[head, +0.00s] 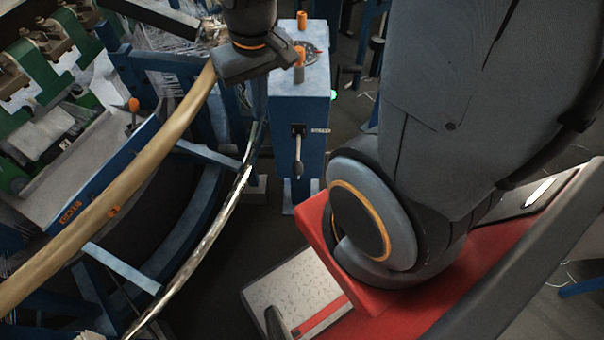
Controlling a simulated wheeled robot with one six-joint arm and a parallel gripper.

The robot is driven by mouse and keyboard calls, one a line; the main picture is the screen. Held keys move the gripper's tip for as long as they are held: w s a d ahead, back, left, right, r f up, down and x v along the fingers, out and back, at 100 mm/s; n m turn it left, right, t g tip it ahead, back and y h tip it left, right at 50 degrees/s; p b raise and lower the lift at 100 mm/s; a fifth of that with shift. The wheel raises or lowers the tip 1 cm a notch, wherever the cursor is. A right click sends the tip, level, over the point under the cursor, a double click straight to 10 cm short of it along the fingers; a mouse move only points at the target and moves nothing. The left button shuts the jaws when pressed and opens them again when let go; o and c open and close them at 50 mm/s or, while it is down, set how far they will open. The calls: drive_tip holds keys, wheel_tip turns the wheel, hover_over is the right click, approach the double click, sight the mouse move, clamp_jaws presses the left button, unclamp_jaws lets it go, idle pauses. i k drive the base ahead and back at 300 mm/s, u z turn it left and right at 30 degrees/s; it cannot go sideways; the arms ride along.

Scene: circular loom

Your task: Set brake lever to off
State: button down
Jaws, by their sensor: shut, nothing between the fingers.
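A lever with a dark knob (298,158) hangs straight down from a black mount on the front of the blue control box (314,105). A small label beside the mount is too small to read, so I cannot confirm that this is the brake lever. My gripper (256,66) is above and to the left of this lever, beside the top of the box. It is shut and holds nothing. Its fingertips are hard to make out. It is apart from the hanging lever, and I cannot tell whether it touches the box.
Two orange knobs (301,22) and a dial stand on top of the box. A curved tan rail (120,184) and a metal ring (207,238) of the loom fill the left. Another orange-knobbed lever (133,105) is at the left. Open floor lies below the box.

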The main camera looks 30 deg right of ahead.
sight(297, 166)
drive_tip(key=u, duration=0.15)
drive_tip(key=k, duration=0.85)
drive_tip(key=z, duration=0.4)
